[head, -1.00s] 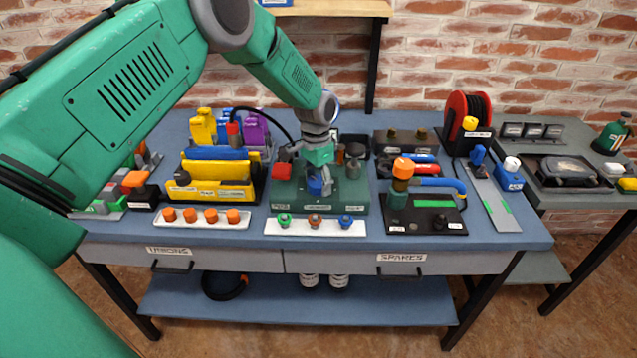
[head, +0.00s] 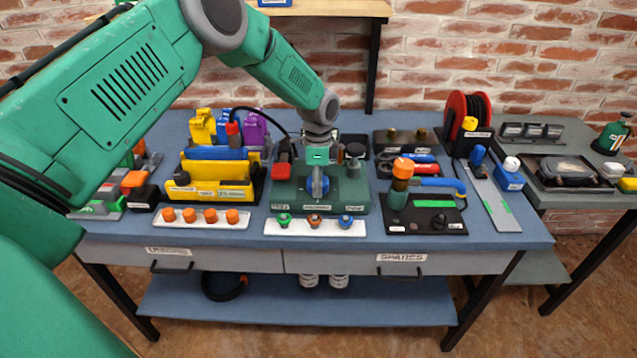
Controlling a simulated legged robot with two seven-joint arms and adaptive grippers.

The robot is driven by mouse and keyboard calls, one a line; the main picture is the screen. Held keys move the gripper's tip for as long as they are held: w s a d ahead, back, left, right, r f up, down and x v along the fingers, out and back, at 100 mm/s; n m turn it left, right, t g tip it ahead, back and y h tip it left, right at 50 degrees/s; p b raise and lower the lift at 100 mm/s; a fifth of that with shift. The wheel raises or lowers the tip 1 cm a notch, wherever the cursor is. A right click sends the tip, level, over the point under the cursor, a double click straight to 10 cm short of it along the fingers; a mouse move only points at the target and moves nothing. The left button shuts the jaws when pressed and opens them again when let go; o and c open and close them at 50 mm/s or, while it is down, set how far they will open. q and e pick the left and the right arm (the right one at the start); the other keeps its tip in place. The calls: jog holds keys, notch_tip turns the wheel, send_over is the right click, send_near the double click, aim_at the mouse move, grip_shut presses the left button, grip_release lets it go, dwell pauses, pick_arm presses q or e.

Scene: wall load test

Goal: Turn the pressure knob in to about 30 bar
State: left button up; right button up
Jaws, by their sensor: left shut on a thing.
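No pressure reading can be made out. My right gripper is not in view.
A white strip (head: 262,226) with green, orange and blue knobs lies in front of the block. A yellow holder (head: 183,194) stands at left, and a black plate (head: 455,228) with an orange-capped post (head: 403,168) at right. My left arm covers the left side.

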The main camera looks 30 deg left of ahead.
pick_arm(q)
jog(key=shift+w+r, duration=0.1)
jog(key=shift+w, duration=0.05)
dwell(0.3)
jog(key=o, duration=1.2)
jog(key=shift+c, duration=0.2)
notch_tip(320, 180, up, 12)
jog(key=shift+w+a+f, duration=0.2)
jog(key=shift+w+a, duration=0.05)
jog(key=shift+w, duration=0.1)
